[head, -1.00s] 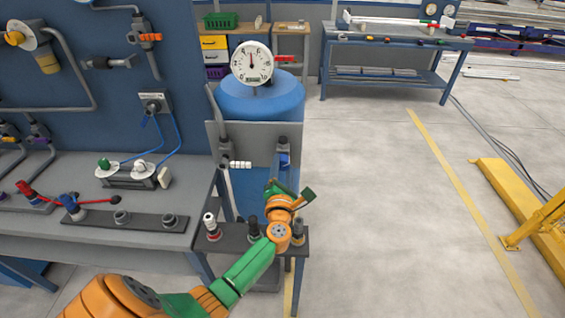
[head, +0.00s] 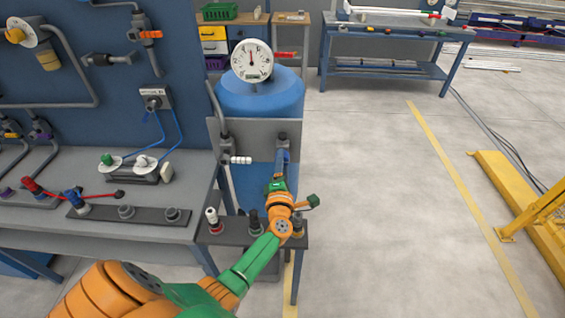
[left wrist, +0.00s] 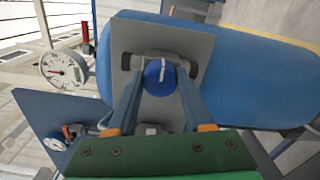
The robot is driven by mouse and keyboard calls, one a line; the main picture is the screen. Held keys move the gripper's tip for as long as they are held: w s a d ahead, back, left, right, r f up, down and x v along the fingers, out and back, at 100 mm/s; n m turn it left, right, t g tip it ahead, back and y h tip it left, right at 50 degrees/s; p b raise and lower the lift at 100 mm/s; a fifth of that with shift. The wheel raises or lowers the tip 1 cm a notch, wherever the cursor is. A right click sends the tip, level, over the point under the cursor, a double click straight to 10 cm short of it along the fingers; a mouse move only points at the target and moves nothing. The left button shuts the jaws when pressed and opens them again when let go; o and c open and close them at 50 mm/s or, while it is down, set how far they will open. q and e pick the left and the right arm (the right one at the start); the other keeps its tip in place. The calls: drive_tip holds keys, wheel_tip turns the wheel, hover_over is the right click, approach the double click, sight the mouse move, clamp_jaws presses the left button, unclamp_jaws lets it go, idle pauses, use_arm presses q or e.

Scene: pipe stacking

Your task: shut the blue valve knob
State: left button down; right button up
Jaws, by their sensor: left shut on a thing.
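The blue valve knob (left wrist: 160,76) is a round blue cap with a white line across it, in front of the grey plate (left wrist: 195,45) in the left wrist view. My left gripper (left wrist: 161,82) has one finger on each side of the knob and is shut on it. In the head view, the left gripper (head: 282,160) reaches to the pipe fitting on the plate's right part. The fingers and wrist hide most of the knob there. My right gripper is in neither view.
A blue tank (head: 262,98) with a white dial gauge (head: 252,60) stands behind the plate. A small stand (head: 230,238) with upright fittings is below my arm. A workbench (head: 190,180) is to the left. Open floor (head: 370,200) lies to the right.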

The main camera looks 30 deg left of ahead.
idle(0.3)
use_arm(q)
drive_tip(key=shift+c, duration=1.5)
unclamp_jaws()
drive_tip(key=v, duration=0.7)
drive_tip(key=shift+f, duration=0.1)
